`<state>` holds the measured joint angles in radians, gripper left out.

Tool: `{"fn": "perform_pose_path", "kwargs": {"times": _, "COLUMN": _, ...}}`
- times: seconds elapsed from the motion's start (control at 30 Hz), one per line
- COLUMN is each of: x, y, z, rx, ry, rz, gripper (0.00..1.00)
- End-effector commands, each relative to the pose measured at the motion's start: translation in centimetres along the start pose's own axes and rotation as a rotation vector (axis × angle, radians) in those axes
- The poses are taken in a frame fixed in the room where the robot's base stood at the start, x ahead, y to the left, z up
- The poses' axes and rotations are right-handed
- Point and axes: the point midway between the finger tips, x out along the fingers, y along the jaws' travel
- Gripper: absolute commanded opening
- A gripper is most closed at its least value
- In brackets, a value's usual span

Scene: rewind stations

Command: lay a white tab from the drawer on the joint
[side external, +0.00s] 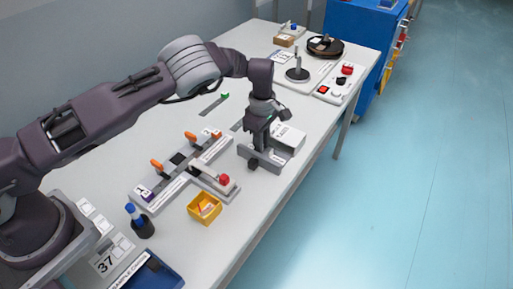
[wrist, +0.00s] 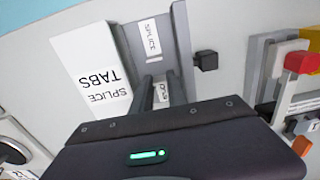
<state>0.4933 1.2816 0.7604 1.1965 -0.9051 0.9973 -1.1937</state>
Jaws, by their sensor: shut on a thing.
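The grey drawer (side external: 262,158) with a black knob (side external: 253,163) stands open in front of a white box (side external: 288,138). In the wrist view the drawer (wrist: 185,45), its knob (wrist: 205,60) and the box marked SPLICE TABS (wrist: 92,78) show closely. My gripper (side external: 262,145) reaches down into the drawer; in the wrist view its fingers (wrist: 157,84) are shut on a small white tab (wrist: 162,93). Another white lettered piece (wrist: 150,40) lies in the drawer. The splice track (side external: 172,178) with orange levers lies to the left; the joint is too small to make out.
A red-knobbed press arm (side external: 224,180) sits beside the track. A yellow bin (side external: 204,208), a blue-capped bottle (side external: 138,222) and a blue tray (side external: 150,275) are nearer. A reel (side external: 325,46) and a switch panel (side external: 335,86) stand at the far end.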

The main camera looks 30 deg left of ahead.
Motion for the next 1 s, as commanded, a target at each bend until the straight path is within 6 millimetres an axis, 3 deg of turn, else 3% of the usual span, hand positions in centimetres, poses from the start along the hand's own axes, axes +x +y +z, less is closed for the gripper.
{"fn": "perform_pose_path", "kwargs": {"times": 0.17, "x": -0.6, "y": 0.1, "z": 0.0, "rx": 0.0, "ry": -0.001, "rz": 0.002, "gripper": 0.0}}
{"fn": "perform_pose_path", "kwargs": {"times": 0.5, "x": -8.4, "y": 0.1, "z": 0.0, "rx": 0.0, "ry": -0.001, "rz": 0.003, "gripper": 0.0}}
{"fn": "perform_pose_path", "kwargs": {"times": 0.63, "x": -9.9, "y": -0.3, "z": -0.7, "rx": -0.063, "ry": -0.002, "rz": 0.0, "gripper": 0.0}}
{"fn": "perform_pose_path", "kwargs": {"times": 0.77, "x": -10.2, "y": -1.8, "z": -3.2, "rx": -0.303, "ry": -0.01, "rz": 0.001, "gripper": 0.0}}
{"fn": "perform_pose_path", "kwargs": {"times": 0.87, "x": -10.3, "y": -3.8, "z": -6.0, "rx": -0.582, "ry": -0.018, "rz": 0.004, "gripper": 0.0}}
{"fn": "perform_pose_path", "kwargs": {"times": 1.0, "x": -10.3, "y": -7.8, "z": -10.1, "rx": -1.011, "ry": -0.02, "rz": 0.007, "gripper": 0.0}}
